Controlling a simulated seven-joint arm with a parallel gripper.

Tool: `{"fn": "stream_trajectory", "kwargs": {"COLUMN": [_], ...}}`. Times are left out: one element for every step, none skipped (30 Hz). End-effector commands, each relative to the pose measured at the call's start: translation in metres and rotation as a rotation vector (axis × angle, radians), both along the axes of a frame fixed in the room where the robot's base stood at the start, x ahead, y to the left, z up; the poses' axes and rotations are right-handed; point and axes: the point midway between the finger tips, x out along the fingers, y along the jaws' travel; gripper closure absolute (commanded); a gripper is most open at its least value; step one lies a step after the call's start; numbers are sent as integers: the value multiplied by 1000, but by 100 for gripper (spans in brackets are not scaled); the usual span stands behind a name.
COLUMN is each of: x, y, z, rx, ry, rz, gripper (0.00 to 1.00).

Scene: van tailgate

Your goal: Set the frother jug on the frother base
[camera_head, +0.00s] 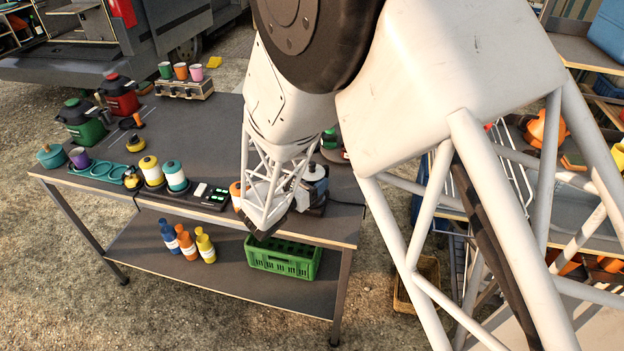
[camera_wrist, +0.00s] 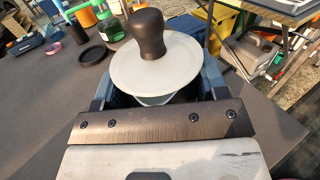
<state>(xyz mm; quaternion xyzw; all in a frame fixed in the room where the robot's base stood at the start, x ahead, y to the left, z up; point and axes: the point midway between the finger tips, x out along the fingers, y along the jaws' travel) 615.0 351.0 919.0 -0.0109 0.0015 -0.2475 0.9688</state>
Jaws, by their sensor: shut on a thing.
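The frother jug shows in the wrist view as a pale round lid (camera_wrist: 155,68) with a dark knob; its body is mostly hidden below the lid. My gripper (camera_wrist: 158,92) is shut on it, with a blue-grey finger on each side. In the head view the jug (camera_head: 314,171) shows partly beyond my wrist, near the right end of the grey table. I cannot tell whether it touches the tabletop. A low dark round piece (camera_wrist: 89,55) lies on the table beyond the jug, to its left in the wrist view; it looks like the frother base, though I cannot be sure.
A small dark ring (camera_wrist: 53,48) and a green bottle (camera_wrist: 113,29) stand near that piece. Left along the table are capped canisters (camera_head: 175,175), a teal holder (camera_head: 97,168) and a rack of cups (camera_head: 184,88). A green crate (camera_head: 284,262) sits on the lower shelf.

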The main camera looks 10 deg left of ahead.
Motion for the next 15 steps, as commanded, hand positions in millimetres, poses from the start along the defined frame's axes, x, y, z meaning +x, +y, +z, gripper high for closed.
{"fn": "stream_trajectory", "kwargs": {"x": [0, 0, 0, 0, 0, 0, 0, 0, 0, 0, 0, 0, 0, 0, 0], "y": [0, 0, 0, 0, 0, 0, 0, 0, 0, 0, 0, 0, 0, 0, 0], "z": [0, 0, -1, -1, -1, -2, -2, -3, -3, -3, -4, -4, -5, -5, -6], "rx": [0, 0, 0, 0, 0, 0, 0, 0, 0, 0, 0, 0, 0, 0, 0], "ry": [0, 0, 0, 0, 0, 0, 0, 0, 0, 0, 0, 0, 0, 0, 0], "rz": [0, 0, 0, 0, 0, 0, 0, 0, 0, 0, 0, 0, 0, 0, 0], "gripper": [67, 67, 67, 67, 67, 67, 67, 67, 67, 67, 67, 67, 67, 67, 67]}}
